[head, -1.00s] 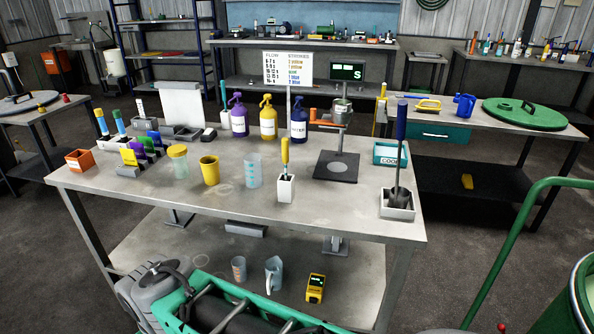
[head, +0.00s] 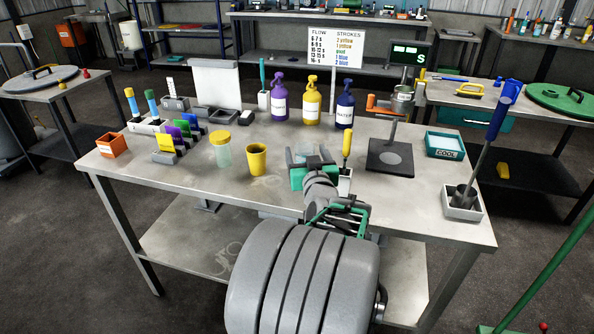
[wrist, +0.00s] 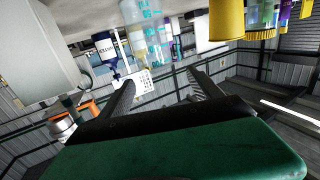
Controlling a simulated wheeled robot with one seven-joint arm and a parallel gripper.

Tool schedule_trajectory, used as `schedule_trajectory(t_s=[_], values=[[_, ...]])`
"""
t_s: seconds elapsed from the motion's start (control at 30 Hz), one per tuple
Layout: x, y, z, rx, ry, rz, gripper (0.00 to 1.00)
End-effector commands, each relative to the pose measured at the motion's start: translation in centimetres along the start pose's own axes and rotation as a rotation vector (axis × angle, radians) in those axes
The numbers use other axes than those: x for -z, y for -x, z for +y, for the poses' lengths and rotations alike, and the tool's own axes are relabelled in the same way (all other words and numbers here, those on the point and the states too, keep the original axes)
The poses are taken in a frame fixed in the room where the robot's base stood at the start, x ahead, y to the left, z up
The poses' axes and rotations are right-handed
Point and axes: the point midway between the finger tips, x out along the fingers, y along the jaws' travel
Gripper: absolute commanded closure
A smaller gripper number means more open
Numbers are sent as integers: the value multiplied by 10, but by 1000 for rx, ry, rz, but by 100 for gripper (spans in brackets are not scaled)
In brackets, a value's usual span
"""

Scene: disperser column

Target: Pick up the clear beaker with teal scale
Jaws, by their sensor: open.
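The clear beaker with teal scale (head: 313,152) stands on the workbench, mostly hidden behind my gripper in the head view. In the wrist view the beaker (wrist: 147,30) hangs at the top, as that picture is upside down, and its teal marks show. My gripper (head: 306,160) is open, its two fingers pointing toward the beaker. In the wrist view the fingertips (wrist: 161,76) are spread, with the beaker beyond them and a little toward the left finger. Nothing is held, and I see no contact with the beaker.
A yellow cup (head: 257,160) stands left of the beaker, with a yellow-lidded jar (head: 220,150) further left. A yellow-handled tool (head: 347,145) stands in a white holder close on the right. Purple, yellow and dark blue pump bottles (head: 345,105) stand behind. The bench front is clear.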

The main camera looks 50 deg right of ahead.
Motion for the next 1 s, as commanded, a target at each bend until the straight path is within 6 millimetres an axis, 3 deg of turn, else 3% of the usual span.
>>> schedule_trajectory(t_s=[0.03, 0.2, 0.67, 0.9, 1.0], values=[[-15, 0, 6, -12, -2, 13, 26], [-17, -6, 12, -25, -3, 35, 26], [-13, -75, 6, -23, -3, 33, 26], [-13, -78, 8, -26, -3, 35, 26], [-13, -78, 8, -26, -3, 35, 34]])
